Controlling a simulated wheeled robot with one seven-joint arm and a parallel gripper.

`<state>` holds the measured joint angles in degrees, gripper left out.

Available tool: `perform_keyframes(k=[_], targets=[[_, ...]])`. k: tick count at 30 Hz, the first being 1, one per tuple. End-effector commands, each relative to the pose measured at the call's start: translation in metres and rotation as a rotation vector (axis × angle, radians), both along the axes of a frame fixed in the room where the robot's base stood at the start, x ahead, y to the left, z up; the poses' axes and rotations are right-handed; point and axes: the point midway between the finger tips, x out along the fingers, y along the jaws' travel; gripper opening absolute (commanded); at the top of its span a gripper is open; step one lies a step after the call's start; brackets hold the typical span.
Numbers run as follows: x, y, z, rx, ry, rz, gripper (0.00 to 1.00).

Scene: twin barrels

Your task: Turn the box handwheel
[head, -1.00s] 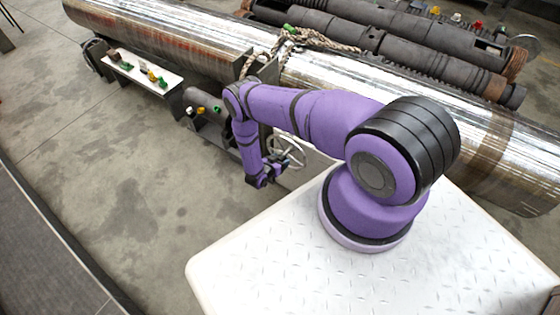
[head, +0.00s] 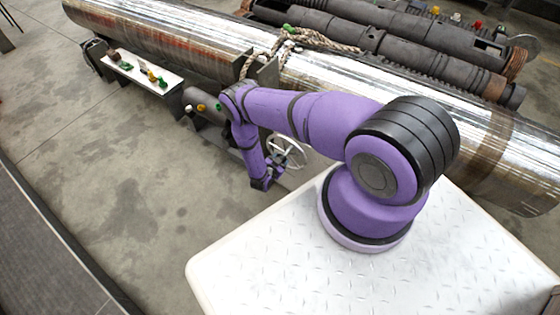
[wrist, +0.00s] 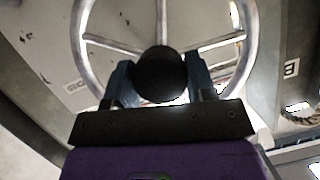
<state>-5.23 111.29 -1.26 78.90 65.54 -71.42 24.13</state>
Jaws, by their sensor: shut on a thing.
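The handwheel (head: 298,152) is a pale metal ring with spokes, on the side of the dark box below the big pipe. In the wrist view the handwheel (wrist: 78,45) fills the upper middle, its spokes running in behind a dark round knob (wrist: 160,74). My gripper (wrist: 160,78) has one finger on each side of this knob and is shut on it. The knob hides the wheel's hub, so I cannot tell whether it sits on the hub or in front of it.
A dark cylinder with coloured buttons (head: 203,107) is left of the wheel. A white panel with coloured knobs (head: 140,71) stands farther left. The large shiny pipe (head: 350,82) with a rope (head: 322,40) lies behind. The concrete floor (head: 130,170) at left is open.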

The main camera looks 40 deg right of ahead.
Motion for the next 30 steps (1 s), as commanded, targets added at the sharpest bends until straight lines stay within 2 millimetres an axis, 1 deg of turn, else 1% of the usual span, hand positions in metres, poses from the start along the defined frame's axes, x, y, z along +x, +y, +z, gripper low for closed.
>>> perform_keyframes(k=[9,15,22,30], targets=[[-0.0005,0.0009,-0.0007,0.091,-0.248,0.003,0.08],[-0.0010,0.0008,-0.0012,0.134,-0.363,0.002,0.08],[-0.0008,0.0007,-0.0011,0.160,-0.439,0.002,0.08],[-0.0005,0.0009,-0.0010,0.171,-0.465,0.001,0.08]])
